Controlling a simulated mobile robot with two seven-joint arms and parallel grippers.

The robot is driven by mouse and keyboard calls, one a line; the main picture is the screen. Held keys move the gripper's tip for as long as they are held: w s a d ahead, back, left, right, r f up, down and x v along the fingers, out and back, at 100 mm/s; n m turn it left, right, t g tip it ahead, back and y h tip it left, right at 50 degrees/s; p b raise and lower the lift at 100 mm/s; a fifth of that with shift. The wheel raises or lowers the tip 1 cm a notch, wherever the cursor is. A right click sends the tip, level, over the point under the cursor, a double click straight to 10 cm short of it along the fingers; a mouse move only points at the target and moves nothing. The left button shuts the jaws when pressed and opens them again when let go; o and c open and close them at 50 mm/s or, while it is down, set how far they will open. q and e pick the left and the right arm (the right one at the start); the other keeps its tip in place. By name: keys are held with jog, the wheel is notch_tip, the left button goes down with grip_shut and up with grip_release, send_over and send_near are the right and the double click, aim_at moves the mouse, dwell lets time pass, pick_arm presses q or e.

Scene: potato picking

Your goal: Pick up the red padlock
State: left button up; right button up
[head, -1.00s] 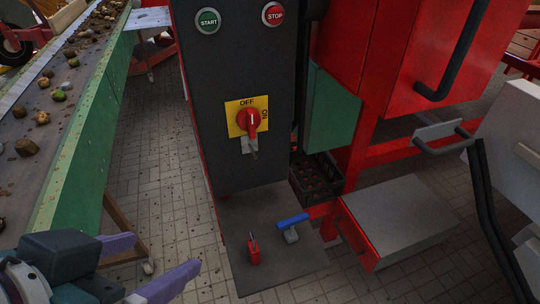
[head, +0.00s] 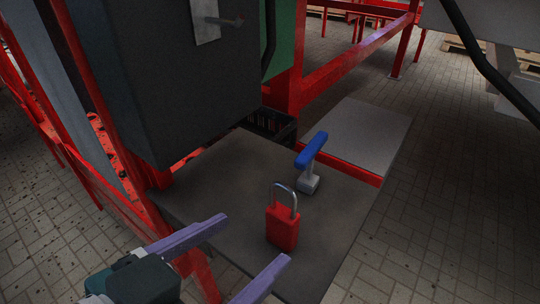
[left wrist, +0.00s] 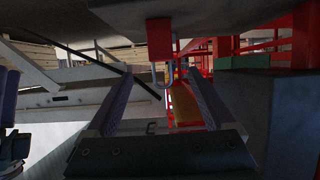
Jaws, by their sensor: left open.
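The red padlock (head: 282,229) stands upright on a dark grey shelf (head: 215,190), its silver shackle on top. My left gripper (head: 256,238) is open, with its purple fingers pointing toward the padlock from the lower left. The fingertips are close to the padlock, and nothing is held. In the left wrist view the scene looks upside down. There the padlock (left wrist: 160,38) hangs from the top with its shackle between the two open fingers (left wrist: 160,76). I cannot tell whether the fingers touch it.
A blue-handled grey tool (head: 311,160) stands just behind and right of the padlock. The dark cabinet (head: 165,80) rises at the shelf's back left. A dark crate (head: 270,125) and a grey plate (head: 360,132) lie beyond. The tiled floor right of the shelf is clear.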

aim_at(278, 220)
pick_arm(q)
jog(key=x, duration=0.4)
jog(key=shift+d+r+b, duration=0.15)
jog(key=shift+d+b, duration=0.05)
jog(key=shift+b, duration=0.1)
jog(key=b+x, duration=0.1)
jog(key=x, duration=0.4)
jog(key=shift+w+a+f+b, duration=0.15)
jog(key=shift+f+b, duration=0.15)
jog(key=shift+b, duration=0.1)
jog(key=shift+a, duration=0.1)
jog(key=shift+c, duration=0.5)
grip_shut()
pick_arm(e)
jog(key=shift+d+f, duration=0.2)
jog(key=shift+f, duration=1)
